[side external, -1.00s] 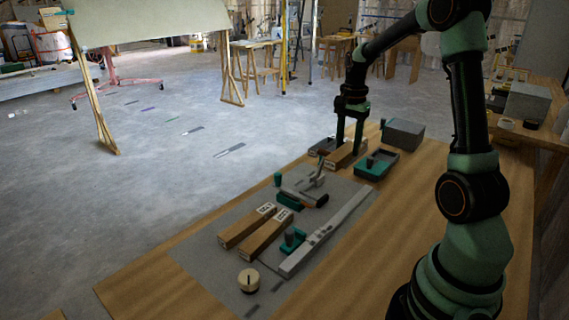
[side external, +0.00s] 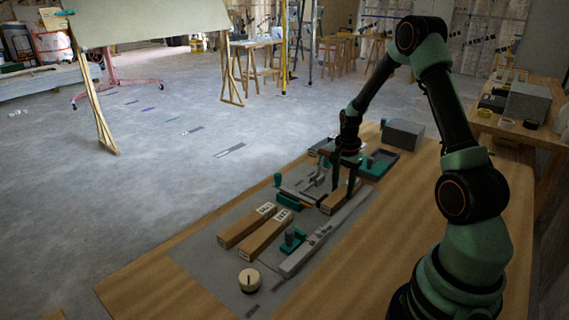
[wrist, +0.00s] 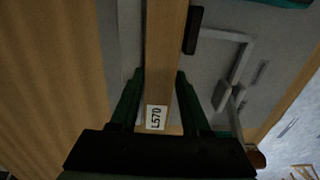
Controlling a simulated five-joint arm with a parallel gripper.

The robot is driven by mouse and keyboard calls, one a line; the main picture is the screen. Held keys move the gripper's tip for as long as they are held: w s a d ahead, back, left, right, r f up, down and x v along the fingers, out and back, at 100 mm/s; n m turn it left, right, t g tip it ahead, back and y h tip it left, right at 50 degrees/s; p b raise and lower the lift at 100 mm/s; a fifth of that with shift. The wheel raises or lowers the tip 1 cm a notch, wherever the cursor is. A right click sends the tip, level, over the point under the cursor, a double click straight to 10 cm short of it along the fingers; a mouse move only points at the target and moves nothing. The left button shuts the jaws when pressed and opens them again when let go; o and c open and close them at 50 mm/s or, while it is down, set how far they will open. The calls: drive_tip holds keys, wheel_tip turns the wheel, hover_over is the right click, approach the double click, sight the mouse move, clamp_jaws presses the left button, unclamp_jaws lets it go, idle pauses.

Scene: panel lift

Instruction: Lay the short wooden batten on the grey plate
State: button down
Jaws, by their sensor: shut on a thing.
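My gripper (side external: 338,186) is shut on a wooden batten (side external: 336,203). In the wrist view, the batten (wrist: 165,55) runs between the two fingers of my gripper (wrist: 160,85), with a white label reading L570 near the palm. The grey plate (side external: 203,274) appears to be the flat grey sheet on the table. The held batten is over its far part, beside a long light-grey bar (side external: 327,235). I cannot tell whether the batten touches the plate.
Two labelled battens (side external: 244,227) (side external: 268,236) lie side by side on the plate. A green-handled clamp (side external: 292,240) and a round cream knob (side external: 249,279) are near them. Bare table lies right of the bar.

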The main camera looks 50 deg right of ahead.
sight(342, 190)
drive_tip(key=shift+c, duration=1.8)
unclamp_jaws()
drive_tip(key=shift+f, duration=0.1)
wheel_tip(342, 190, up, 12)
drive_tip(key=a+r+n+t, duration=0.2)
drive_tip(key=a+r+n, duration=0.6)
drive_tip(key=a, duration=0.4)
drive_tip(key=s+a+r+n+t, duration=0.1)
drive_tip(key=s+a+n, duration=0.2)
drive_tip(key=a+n, duration=0.2)
drive_tip(key=s+a+r+n+t, duration=0.2)
drive_tip(key=a+n, duration=0.3)
drive_tip(key=a, duration=0.3)
drive_tip(key=shift+s+r+t, duration=0.2)
drive_tip(key=shift+s+t, duration=0.1)
drive_tip(key=shift+s, duration=0.15)
